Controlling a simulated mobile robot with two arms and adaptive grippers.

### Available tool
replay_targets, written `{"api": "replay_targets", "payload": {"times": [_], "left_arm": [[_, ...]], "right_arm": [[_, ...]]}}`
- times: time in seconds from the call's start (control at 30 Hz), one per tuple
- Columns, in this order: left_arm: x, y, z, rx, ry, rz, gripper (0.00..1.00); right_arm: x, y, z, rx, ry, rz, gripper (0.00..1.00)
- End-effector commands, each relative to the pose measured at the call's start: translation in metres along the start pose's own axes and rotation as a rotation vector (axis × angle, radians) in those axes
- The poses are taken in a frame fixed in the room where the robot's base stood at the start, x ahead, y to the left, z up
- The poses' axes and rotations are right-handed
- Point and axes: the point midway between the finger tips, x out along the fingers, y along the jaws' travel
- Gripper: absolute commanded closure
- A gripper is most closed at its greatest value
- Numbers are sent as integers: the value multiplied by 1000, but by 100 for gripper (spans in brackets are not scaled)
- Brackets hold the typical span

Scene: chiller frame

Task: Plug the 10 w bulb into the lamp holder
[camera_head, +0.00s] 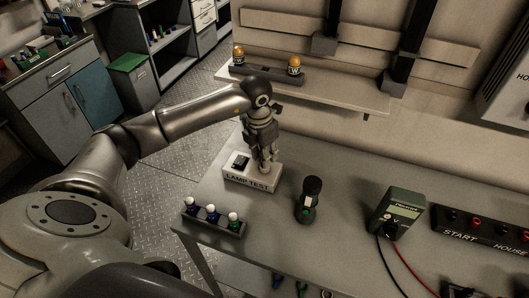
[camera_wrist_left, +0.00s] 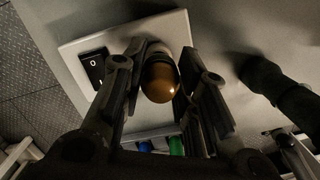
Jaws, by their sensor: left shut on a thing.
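My left gripper (camera_head: 264,172) points down over the right part of the white box marked LAMP TEST (camera_head: 247,184). In the left wrist view the gripper (camera_wrist_left: 162,92) is shut on an amber bulb (camera_wrist_left: 160,82), with one finger on each side. The bulb's base end points at the top of the LAMP TEST box (camera_wrist_left: 83,45). The lamp holder is hidden behind the bulb and fingers, so I cannot tell whether the base sits in it. No wattage mark is readable on the bulb. My right gripper is not in view.
A dark hand tool (camera_head: 310,198) stands right of the box. A green meter (camera_head: 397,211) with cables is further right. Two amber bulbs sit in a holder (camera_head: 267,75) on the back shelf.

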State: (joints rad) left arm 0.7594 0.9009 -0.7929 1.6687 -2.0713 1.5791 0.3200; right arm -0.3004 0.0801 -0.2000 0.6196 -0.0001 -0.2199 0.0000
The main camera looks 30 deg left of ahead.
Motion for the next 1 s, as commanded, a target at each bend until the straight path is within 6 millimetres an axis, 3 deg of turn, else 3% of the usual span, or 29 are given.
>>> {"api": "replay_targets", "payload": {"times": [0.9, 0.93, 1.0], "left_arm": [[24, 0, -3, -1, 0, 0, 90], [22, 0, -3, -1, 0, 0, 68], [22, 0, -3, -1, 0, 0, 59]], "right_arm": [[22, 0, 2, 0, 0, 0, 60], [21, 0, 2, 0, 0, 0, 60], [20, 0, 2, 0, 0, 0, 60]]}}
